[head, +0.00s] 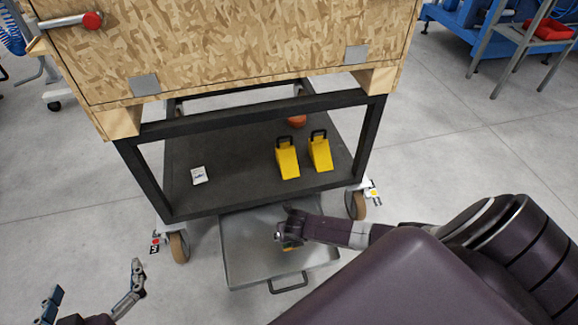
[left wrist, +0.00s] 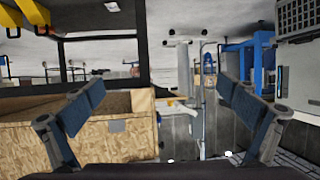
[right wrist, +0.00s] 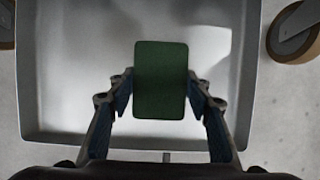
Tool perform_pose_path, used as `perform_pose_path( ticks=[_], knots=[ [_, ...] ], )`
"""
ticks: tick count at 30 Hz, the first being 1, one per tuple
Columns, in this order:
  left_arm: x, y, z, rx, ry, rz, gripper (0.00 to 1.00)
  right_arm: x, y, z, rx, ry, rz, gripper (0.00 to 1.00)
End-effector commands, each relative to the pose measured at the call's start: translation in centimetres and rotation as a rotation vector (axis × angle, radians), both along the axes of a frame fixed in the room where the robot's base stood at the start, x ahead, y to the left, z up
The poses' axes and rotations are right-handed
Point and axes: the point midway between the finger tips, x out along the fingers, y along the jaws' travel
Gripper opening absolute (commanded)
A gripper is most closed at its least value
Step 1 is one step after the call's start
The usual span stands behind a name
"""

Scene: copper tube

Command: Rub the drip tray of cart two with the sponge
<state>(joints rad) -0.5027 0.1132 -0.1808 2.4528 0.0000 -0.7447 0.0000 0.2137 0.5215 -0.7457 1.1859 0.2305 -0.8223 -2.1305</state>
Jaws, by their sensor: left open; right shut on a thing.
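The drip tray (head: 240,265) is a shallow grey metal pan with a dark front handle. It sits on the floor, partly under the cart (head: 145,185), and also fills much of the right wrist view (right wrist: 60,90). My right gripper (head: 288,241) is over the tray, shut on the sponge (right wrist: 160,80), whose dark green face shows in the right wrist view. I cannot tell whether the sponge touches the tray. My left gripper (head: 97,282) is open and empty, left of the tray.
The cart carries a large chipboard crate (head: 230,50) on top. Caster wheels (head: 179,247) flank the tray. Floor left of the cart is clear.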

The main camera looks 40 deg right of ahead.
Motion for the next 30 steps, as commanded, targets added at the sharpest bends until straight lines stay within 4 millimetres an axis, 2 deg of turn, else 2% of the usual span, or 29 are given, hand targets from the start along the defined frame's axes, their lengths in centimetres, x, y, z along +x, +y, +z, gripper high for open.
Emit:
perform_pose_path(
  ticks=[30],
  knots=[
    [-5.7, 2.4, -6.7, 0.087, 0.375, 0.027, 1.00, -0.4, 0.0, 1.4, 0.000, 0.000, -0.004, 0.26]
  ],
)
